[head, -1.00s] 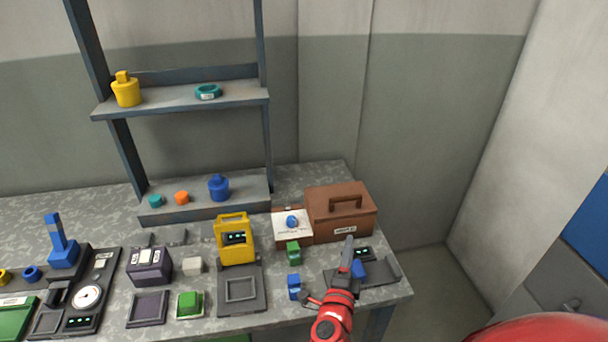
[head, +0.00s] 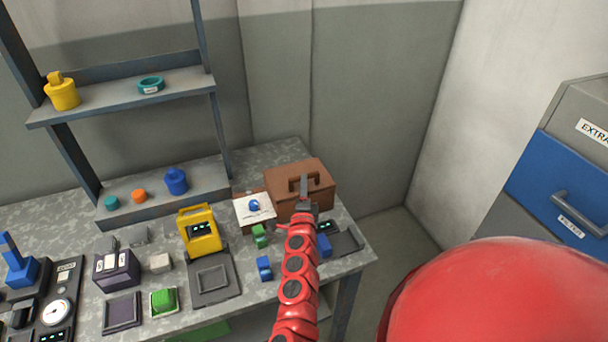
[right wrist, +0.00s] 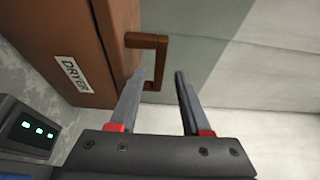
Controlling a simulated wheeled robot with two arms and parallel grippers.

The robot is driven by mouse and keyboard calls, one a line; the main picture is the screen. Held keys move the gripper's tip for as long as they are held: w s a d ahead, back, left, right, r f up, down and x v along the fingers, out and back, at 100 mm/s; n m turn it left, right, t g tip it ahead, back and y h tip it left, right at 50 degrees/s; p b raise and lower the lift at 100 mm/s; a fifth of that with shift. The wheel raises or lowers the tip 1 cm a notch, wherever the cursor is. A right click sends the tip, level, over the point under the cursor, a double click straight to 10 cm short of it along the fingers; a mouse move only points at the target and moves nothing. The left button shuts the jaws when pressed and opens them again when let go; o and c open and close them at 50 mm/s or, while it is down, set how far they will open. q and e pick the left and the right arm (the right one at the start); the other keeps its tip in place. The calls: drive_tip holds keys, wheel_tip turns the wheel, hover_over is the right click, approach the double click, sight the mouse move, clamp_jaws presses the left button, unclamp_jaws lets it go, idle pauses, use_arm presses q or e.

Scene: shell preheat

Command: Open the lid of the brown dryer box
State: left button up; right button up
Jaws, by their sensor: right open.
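The brown dryer box (head: 280,180) stands at the back right of the bench with its lid shut. Its lid handle (head: 293,183) is partly hidden by my right gripper (head: 304,184). In the right wrist view the dryer box (right wrist: 60,35), with its DRYER label, lies at the left. There the handle (right wrist: 161,52) appears at the open fingertips of my right gripper (right wrist: 159,76), its bar ending between them in the picture. I cannot tell whether the fingers touch it. My left gripper is not in view.
A white card with a blue knob (head: 254,206) lies left of the box. A yellow device (head: 199,230) and green (head: 260,237) and blue (head: 264,268) blocks stand nearby. A dark tray (head: 346,242) is at the bench's right edge. Blue drawer (head: 560,185) at far right.

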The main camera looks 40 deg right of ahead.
drive_tip(key=shift+p+x, duration=0.35)
drive_tip(key=shift+x, duration=1.9)
drive_tip(key=shift+f, duration=0.1)
clamp_jaws()
